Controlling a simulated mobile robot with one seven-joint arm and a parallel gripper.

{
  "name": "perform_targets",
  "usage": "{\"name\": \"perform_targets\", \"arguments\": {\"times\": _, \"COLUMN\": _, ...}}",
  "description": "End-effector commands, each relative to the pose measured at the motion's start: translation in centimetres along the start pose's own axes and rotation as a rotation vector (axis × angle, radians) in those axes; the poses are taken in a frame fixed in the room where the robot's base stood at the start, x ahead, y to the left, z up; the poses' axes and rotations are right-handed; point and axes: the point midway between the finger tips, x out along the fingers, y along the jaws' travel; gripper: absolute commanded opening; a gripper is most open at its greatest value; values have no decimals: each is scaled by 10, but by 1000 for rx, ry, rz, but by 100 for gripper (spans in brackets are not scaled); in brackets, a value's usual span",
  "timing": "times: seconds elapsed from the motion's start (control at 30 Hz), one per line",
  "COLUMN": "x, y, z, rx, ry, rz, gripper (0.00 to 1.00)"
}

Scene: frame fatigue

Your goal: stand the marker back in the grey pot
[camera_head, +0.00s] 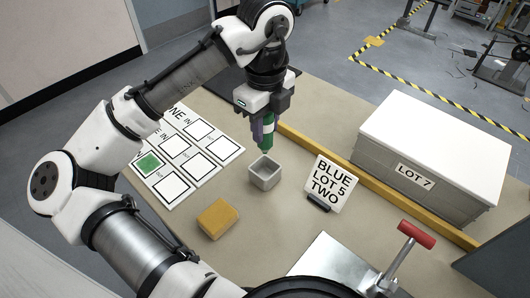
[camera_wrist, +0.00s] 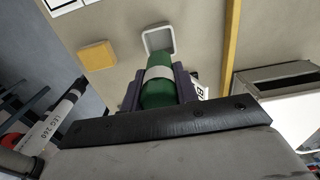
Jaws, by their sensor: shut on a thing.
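My gripper (camera_head: 264,127) is shut on the green marker (camera_head: 267,143), which has a pale band around it. The marker points downward, and its lower end is just above and behind the grey pot (camera_head: 264,174) in the head view. The pot is a small square open-topped container on the table, and its inside looks empty. In the wrist view the marker (camera_wrist: 158,88) sits between the dark fingers, and the pot (camera_wrist: 157,37) shows beyond its far end. The marker looks apart from the pot, though the exact height is hard to tell.
A sign reading "BLUE LOT 5 TWO" (camera_head: 332,182) stands right of the pot. A yellow block (camera_head: 217,218) lies in front. A white board with outlined squares (camera_head: 187,152) lies left. A yellow rail (camera_head: 345,158) and a white box labelled "LOT 7" (camera_head: 433,150) are at right.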

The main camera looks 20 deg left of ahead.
Motion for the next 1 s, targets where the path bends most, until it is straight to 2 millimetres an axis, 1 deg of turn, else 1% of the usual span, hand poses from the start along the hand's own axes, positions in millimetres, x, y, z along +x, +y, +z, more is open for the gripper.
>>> {"name": "perform_targets", "arguments": {"times": 0.03, "x": 12, "y": 2, "z": 0, "rx": -1, "ry": 0, "rz": 2, "gripper": 7}}
{"name": "perform_targets", "arguments": {"times": 0.13, "x": 30, "y": 1, "z": 1, "rx": -2, "ry": -1, "rz": 1, "gripper": 7}}
{"name": "perform_targets", "arguments": {"times": 0.2, "x": 39, "y": 1, "z": 0, "rx": 0, "ry": -2, "rz": 1, "gripper": 7}}
{"name": "perform_targets", "arguments": {"times": 0.37, "x": 51, "y": 0, "z": 0, "rx": -1, "ry": -1, "rz": 1, "gripper": 7}}
{"name": "perform_targets", "arguments": {"times": 0.53, "x": 77, "y": 1, "z": 0, "rx": -2, "ry": 0, "rz": 1, "gripper": 7}}
{"name": "perform_targets", "arguments": {"times": 0.7, "x": 89, "y": 0, "z": 0, "rx": -1, "ry": 0, "rz": -1, "gripper": 7}}
{"name": "perform_targets", "arguments": {"times": 1.0, "x": 93, "y": 0, "z": 0, "rx": -1, "ry": -1, "rz": -1, "gripper": 7}}
